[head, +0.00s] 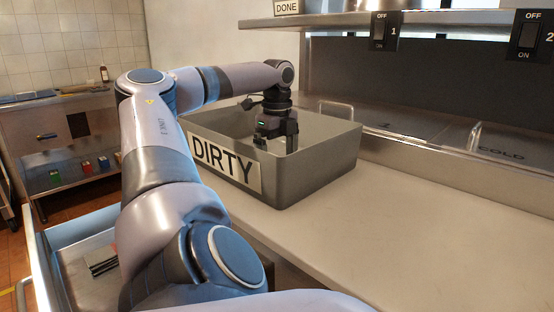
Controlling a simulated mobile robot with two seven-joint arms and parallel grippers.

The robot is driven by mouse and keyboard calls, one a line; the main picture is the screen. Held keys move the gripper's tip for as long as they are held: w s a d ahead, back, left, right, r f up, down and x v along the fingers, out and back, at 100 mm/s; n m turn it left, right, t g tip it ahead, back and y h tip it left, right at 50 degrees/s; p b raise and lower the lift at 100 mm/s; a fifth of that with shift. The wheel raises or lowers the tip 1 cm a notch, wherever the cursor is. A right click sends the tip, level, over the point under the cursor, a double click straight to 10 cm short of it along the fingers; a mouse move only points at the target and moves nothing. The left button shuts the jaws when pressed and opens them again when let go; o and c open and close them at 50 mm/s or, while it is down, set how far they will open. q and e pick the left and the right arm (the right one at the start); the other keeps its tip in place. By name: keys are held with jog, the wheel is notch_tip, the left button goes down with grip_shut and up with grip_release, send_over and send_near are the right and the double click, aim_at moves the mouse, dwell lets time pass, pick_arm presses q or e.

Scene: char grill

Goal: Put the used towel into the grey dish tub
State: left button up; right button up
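The grey dish tub (320,172) stands on the pale counter, with a white "DIRTY" label (225,166) on its front side. My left gripper (276,145) points down inside the tub's opening, over its near right part. Its two fingers are apart, with nothing visible between them. I see no towel; much of the tub's floor is hidden by the front wall and my arm. My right gripper is not in view.
The counter (400,230) right of the tub is clear. Behind it are steel lids with handles, one marked "COLD" (501,154). A steel shelf (420,17) with switches hangs above. A steel cart (75,150) stands at the far left.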

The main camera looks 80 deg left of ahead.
pick_arm(q)
notch_tip(320, 180, up, 11)
jog(key=p, duration=0.3)
jog(key=shift+f, duration=0.1)
jog(key=shift+d, duration=0.1)
dwell(0.4)
